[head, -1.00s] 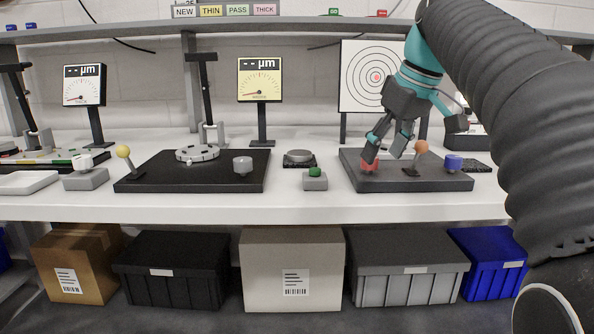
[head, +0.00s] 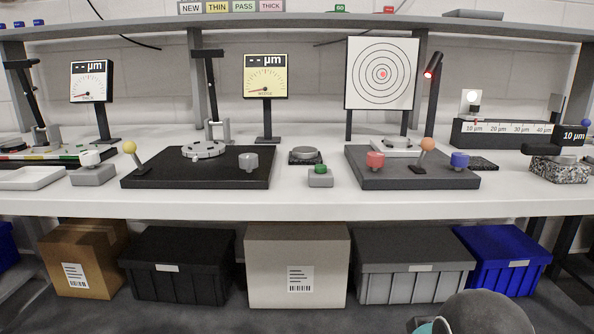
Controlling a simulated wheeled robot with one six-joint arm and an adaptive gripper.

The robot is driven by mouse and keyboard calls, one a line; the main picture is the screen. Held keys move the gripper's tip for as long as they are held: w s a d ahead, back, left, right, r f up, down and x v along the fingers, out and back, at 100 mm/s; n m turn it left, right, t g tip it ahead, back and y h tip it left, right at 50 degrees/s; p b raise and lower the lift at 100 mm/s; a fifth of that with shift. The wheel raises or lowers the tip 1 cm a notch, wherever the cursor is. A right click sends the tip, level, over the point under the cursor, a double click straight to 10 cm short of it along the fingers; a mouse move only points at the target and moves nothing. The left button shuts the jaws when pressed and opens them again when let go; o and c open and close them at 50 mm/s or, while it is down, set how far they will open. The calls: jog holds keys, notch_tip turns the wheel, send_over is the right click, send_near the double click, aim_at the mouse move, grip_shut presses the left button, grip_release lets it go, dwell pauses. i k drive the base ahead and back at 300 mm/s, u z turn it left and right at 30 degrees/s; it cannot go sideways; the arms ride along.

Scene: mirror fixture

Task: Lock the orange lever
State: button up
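The orange lever (head: 428,144) has an orange ball knob on a short dark stem. It stands tilted to the right on a dark grey platform (head: 420,181) at the right of the bench. A red knob (head: 375,160) is to its left and a blue knob (head: 460,160) to its right on the same platform. A round pale stage (head: 396,144) sits behind them. My gripper is not in view. Only a rounded grey part of my arm with a teal piece shows at the bottom right edge. Nothing touches the lever.
A target board (head: 381,73) stands behind the platform. A black platform (head: 200,178) with a yellow lever (head: 130,148) is at the left. A green button (head: 320,170) sits between the platforms. A scale rail (head: 505,133) is at the right. Space above the orange lever is clear.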

aim_at(427, 144)
jog(key=z, duration=1.55)
jog(key=k, duration=0.6)
jog(key=u, duration=0.95)
